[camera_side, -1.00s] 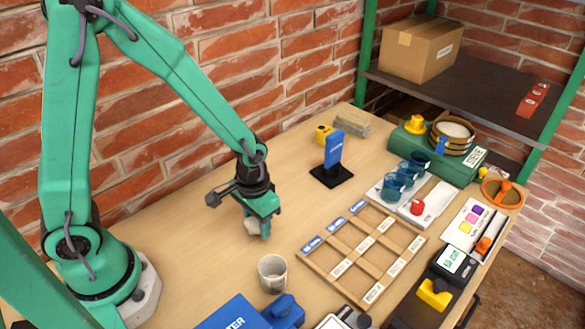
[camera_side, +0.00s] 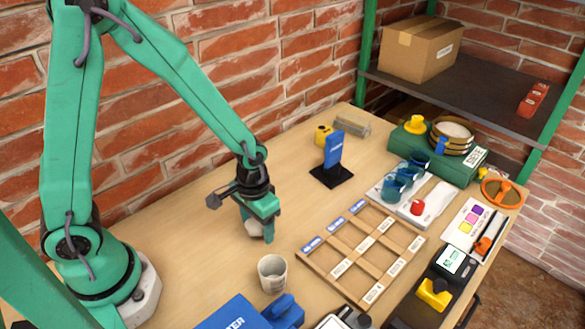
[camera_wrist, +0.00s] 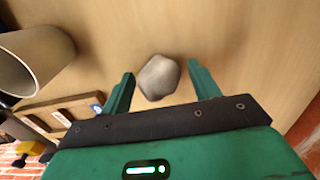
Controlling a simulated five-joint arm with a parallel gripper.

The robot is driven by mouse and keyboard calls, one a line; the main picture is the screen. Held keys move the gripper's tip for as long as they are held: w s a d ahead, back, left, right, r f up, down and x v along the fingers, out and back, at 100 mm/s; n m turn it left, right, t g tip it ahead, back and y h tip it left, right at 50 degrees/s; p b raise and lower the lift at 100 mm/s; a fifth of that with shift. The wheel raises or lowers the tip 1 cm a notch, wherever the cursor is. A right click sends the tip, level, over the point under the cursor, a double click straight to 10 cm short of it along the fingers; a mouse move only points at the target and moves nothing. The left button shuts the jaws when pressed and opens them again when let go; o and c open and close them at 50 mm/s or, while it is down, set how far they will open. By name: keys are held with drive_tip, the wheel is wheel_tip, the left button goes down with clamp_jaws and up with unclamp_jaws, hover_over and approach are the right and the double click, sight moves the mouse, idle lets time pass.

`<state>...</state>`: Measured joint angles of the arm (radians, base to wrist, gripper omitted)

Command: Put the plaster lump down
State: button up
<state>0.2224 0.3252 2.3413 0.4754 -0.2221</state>
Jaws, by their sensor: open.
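The plaster lump (camera_wrist: 158,78) is a pale grey, rounded lump on the wooden table. In the wrist view it lies between the two green fingers of my gripper (camera_wrist: 162,88), with a gap showing on each side. In the side view the lump (camera_side: 254,229) is partly hidden behind the fingers of my gripper (camera_side: 257,232), low at the table top. The gripper is open around it and points down.
A beaker (camera_side: 272,274) stands close in front of the gripper. A wooden sorting tray (camera_side: 318,262) with labelled compartments lies to the right. A blue upright device on a black base (camera_side: 331,174) stands behind. The table left of the gripper is clear.

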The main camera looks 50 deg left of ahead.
drive_tip(key=shift+r, duration=0.15)
wheel_tip(320, 180, up, 12)
idle(0.7)
drive_tip(key=shift+r, duration=0.1)
idle(0.4)
drive_tip(key=s+a+r+t, duration=0.5)
drive_tip(key=s+a+r, duration=0.2)
drive_tip(key=r, duration=0.4)
drive_tip(key=shift+s+t, duration=0.3)
drive_tip(key=shift+s, duration=0.5)
